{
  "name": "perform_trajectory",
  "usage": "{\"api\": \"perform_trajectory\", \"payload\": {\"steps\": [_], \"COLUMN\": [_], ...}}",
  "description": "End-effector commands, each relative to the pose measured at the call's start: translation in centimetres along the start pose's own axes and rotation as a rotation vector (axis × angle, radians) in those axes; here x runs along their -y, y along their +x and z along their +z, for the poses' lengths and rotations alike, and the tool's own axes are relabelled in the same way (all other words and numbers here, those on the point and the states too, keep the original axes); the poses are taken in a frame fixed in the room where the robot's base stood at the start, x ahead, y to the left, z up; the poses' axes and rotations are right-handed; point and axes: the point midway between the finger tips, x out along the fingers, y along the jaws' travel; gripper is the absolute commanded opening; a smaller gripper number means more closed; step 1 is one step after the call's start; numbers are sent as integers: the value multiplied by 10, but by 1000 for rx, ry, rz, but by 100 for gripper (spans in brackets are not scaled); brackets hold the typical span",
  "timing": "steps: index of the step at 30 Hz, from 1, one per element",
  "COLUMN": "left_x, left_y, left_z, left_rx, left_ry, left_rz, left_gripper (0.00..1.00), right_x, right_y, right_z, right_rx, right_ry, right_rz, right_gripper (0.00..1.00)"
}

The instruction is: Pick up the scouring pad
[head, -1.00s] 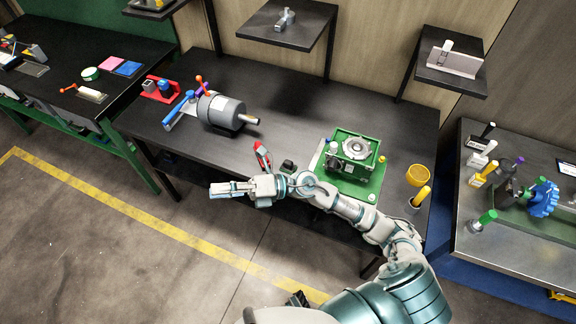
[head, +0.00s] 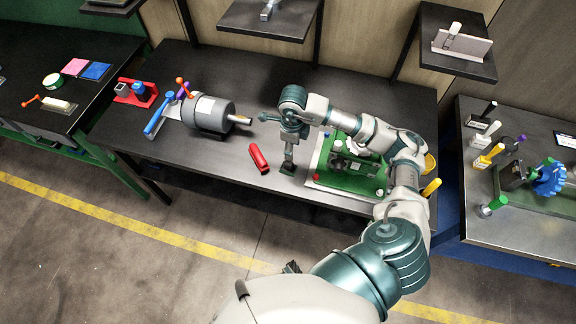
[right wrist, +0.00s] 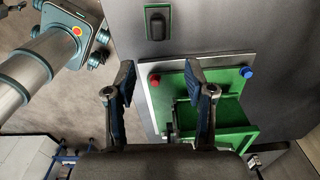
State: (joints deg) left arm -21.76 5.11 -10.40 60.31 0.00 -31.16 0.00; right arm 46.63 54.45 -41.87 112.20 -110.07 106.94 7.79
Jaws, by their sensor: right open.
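A small dark block (head: 287,169), which I take for the scouring pad, lies on the dark workbench left of the green fixture. In the right wrist view the dark block (right wrist: 157,24) lies flat on the bench beyond the fingertips, roughly in line with the gap between them. My right gripper (head: 289,155) points down close above the block in the head view. In the right wrist view my right gripper (right wrist: 160,76) is open, fingers wide apart and empty. My left gripper is not in view.
The green fixture (head: 345,180) with a red and a blue button is close beside the right gripper. A red tool (head: 258,158) lies left of the block. A grey motor (head: 208,113) stands farther left. Bare bench (head: 205,155) lies in front of the motor.

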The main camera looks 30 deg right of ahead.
Motion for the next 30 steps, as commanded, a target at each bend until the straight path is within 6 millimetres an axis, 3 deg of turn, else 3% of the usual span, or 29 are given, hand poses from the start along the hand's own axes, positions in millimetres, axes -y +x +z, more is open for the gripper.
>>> {"api": "perform_trajectory", "payload": {"steps": [3, 6, 13, 21, 30], "left_x": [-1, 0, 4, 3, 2], "left_y": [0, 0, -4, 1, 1], "left_z": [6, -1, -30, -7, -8], "left_rx": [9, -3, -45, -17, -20], "left_ry": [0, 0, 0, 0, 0], "left_rz": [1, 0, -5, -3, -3], "left_gripper": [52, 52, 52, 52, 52], "right_x": [0, 0, -2, -5, -4], "right_y": [29, 44, 61, 100, 106], "right_z": [0, 0, 2, 9, 9], "right_rx": [-4, -2, 1, -1, 2], "right_ry": [0, 1, -2, 0, -1], "right_rz": [6, 5, 6, 4, 3], "right_gripper": [54, 54, 54, 54, 54]}}
